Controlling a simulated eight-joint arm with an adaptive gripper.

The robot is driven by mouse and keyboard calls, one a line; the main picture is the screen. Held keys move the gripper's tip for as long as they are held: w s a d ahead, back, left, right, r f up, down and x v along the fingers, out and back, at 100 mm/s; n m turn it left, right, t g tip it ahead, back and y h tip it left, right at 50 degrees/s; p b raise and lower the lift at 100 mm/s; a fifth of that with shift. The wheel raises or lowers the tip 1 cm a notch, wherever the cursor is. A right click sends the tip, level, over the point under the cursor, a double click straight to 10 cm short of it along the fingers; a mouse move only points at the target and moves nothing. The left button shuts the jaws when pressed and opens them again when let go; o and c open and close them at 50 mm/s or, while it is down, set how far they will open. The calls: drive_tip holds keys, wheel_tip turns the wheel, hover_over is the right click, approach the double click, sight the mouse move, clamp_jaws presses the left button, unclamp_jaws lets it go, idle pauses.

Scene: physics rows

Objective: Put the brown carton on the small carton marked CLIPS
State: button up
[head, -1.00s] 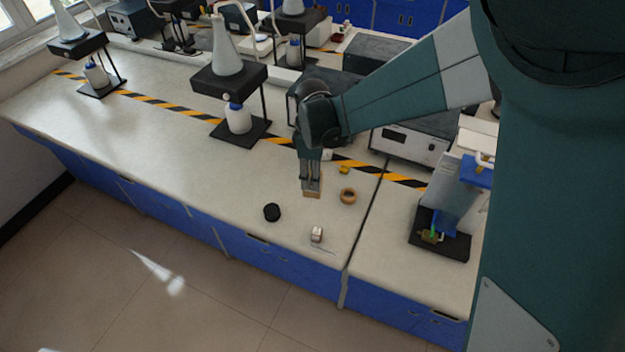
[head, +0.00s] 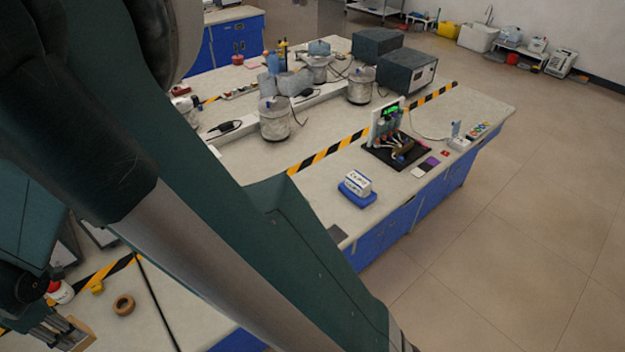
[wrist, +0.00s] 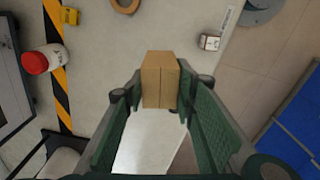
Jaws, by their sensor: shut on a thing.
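The brown carton (wrist: 160,80) is between the fingertips of my gripper (wrist: 160,92) in the wrist view, with a finger against each side. In the head view the carton (head: 82,334) and my gripper (head: 66,332) show at the lower left edge, partly cut off. A small white carton with red marking (wrist: 210,42) lies on the bench in the wrist view, up and right of the brown carton and apart from it. Its lettering is too small to read. This small carton is out of the head view now.
A tape roll (head: 123,304), a yellow object (wrist: 71,16) and a red-capped white bottle (wrist: 36,62) stand near the striped tape. The bench edge and floor lie right of the small carton. A white box (head: 357,182) sits on a blue base (head: 355,196) farther along.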

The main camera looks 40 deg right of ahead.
drive_tip(key=shift+r, duration=0.1)
wheel_tip(320, 180, up, 36)
drive_tip(key=w+d+m+p, duration=0.1)
drive_tip(key=w+d+m, duration=0.35)
drive_tip(key=d, duration=0.85)
drive_tip(key=w+d+m+p, duration=0.1)
drive_tip(key=w+d, duration=0.7)
drive_tip(key=d, duration=0.5)
drive_tip(key=w+d+m+p, duration=0.1)
drive_tip(key=w+d+m, duration=0.35)
drive_tip(key=d, duration=0.85)
drive_tip(key=s+d+m+p, duration=0.15)
drive_tip(key=d+m, duration=0.25)
drive_tip(key=d, duration=2.9)
drive_tip(key=s+d+m+p, duration=0.1)
drive_tip(key=s+d+m, duration=0.1)
drive_tip(key=s+d, duration=0.6)
drive_tip(key=s+d+m, duration=0.2)
drive_tip(key=s+d, duration=0.1)
drive_tip(key=d, duration=0.8)
drive_tip(key=s+d+m+p, duration=0.1)
drive_tip(key=s+d+m, duration=0.1)
drive_tip(key=s+d, duration=0.6)
wheel_tip(320, 180, down, 26)
drive_tip(key=w+d, duration=0.1)
drive_tip(key=d, duration=0.1)
drive_tip(key=shift+w+f+m, duration=0.25)
drive_tip(key=shift+w+m, duration=0.05)
drive_tip(key=shift+w, duration=0.05)
